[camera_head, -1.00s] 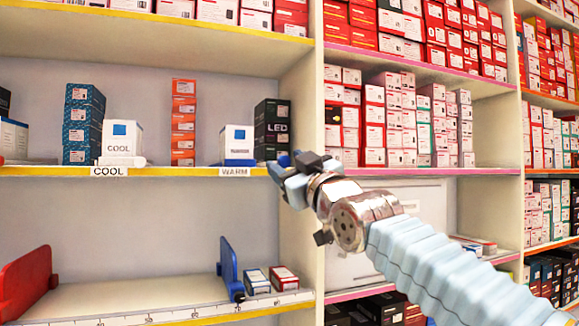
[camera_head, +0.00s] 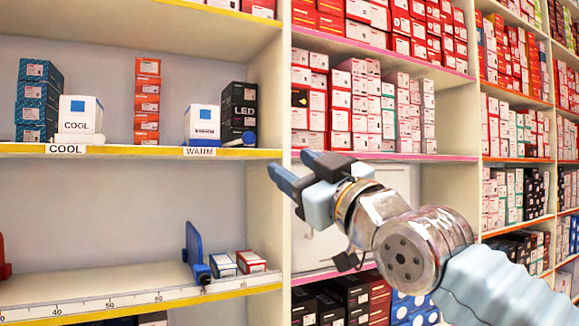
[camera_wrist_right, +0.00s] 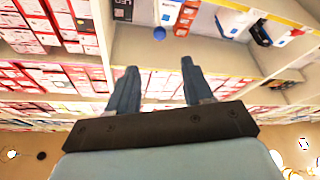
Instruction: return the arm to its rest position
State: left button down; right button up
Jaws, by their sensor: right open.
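My right arm comes in from the lower right in the head view. Its gripper (camera_head: 292,172) is in front of the divider between the left shelf bay and the bay of red boxes, clear of the shelves. In the right wrist view the two blue fingers (camera_wrist_right: 155,85) are spread apart with nothing between them. My left gripper is not in view.
The upper left shelf holds a COOL box (camera_head: 80,116), a WARM-side white box (camera_head: 203,124), a black LED box (camera_head: 239,112) and an orange stack (camera_head: 147,100). A blue divider (camera_head: 194,246) and two small boxes stand on the lower shelf. Red boxes fill the right bays.

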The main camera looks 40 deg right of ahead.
dwell(0.4)
jog(key=w+a+f+m+g+y+p, duration=0.1)
jog(key=w+a+f+g+y, duration=0.15)
jog(key=w+f, duration=1)
jog(key=w+a+f+g+y+p, duration=0.1)
jog(key=w+a+f+g, duration=0.3)
jog(key=w+f, duration=0.85)
jog(key=a+f+g, duration=0.3)
jog(key=f, duration=1.3)
jog(key=s+a+f+m+g+y+p, duration=0.1)
jog(key=s+a+f+g, duration=0.15)
jog(key=f, duration=0.65)
jog(key=s+a+f+m+g+p, duration=0.1)
jog(key=s+a+f+g, duration=0.2)
jog(key=f, duration=0.6)
jog(key=s+a+f+m+g+y+p, duration=0.15)
jog(key=s+f, duration=0.25)
jog(key=f, duration=0.5)
jog(key=s+a+f+g, duration=0.2)
jog(key=s+f, duration=0.4)
jog(key=s, duration=0.3)
jog(key=s+a+f+m+g, duration=0.1)
jog(key=s+a+f+g, duration=0.2)
jog(key=s+f, duration=0.4)
jog(key=s, duration=0.2)
jog(key=shift+s+a+f, duration=0.25)
jog(key=shift+s+f, duration=0.05)
jog(key=shift+s, duration=0.1)
